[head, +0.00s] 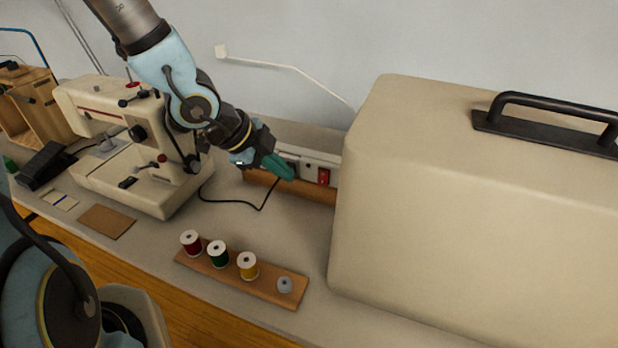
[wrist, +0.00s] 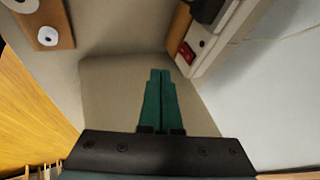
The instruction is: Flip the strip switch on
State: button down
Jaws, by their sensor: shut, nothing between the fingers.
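The white power strip (head: 310,172) lies along the wall on a wooden block, with a red switch (head: 323,176) near its right end. In the wrist view the strip (wrist: 210,42) is at the upper right and its red switch (wrist: 186,53) is just above and right of my fingertips. My gripper (head: 290,176) is shut and empty, its green fingers together in front of the strip, left of the switch in the head view. In the wrist view my gripper (wrist: 160,75) points toward the beige case. I cannot tell whether the fingers touch the strip.
A large beige case (head: 450,180) stands close to the right of the strip. A sewing machine (head: 130,150) stands left of my gripper. A wooden spool board (head: 235,281) with thread spools lies in front. The tabletop between board and strip is clear except for a black cord (head: 240,204).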

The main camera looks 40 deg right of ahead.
aim_at(323, 177)
jog(key=shift+f, duration=0.1)
jog(key=w+d+f+b, duration=0.1)
jog(key=d+f, duration=0.7)
jog(key=d, duration=0.1)
jog(key=shift+w+f, duration=0.25)
dwell(0.5)
jog(key=shift+w+d+f+b, duration=0.1)
jog(key=shift+w+d+b, duration=0.1)
jog(key=shift+b, duration=0.1)
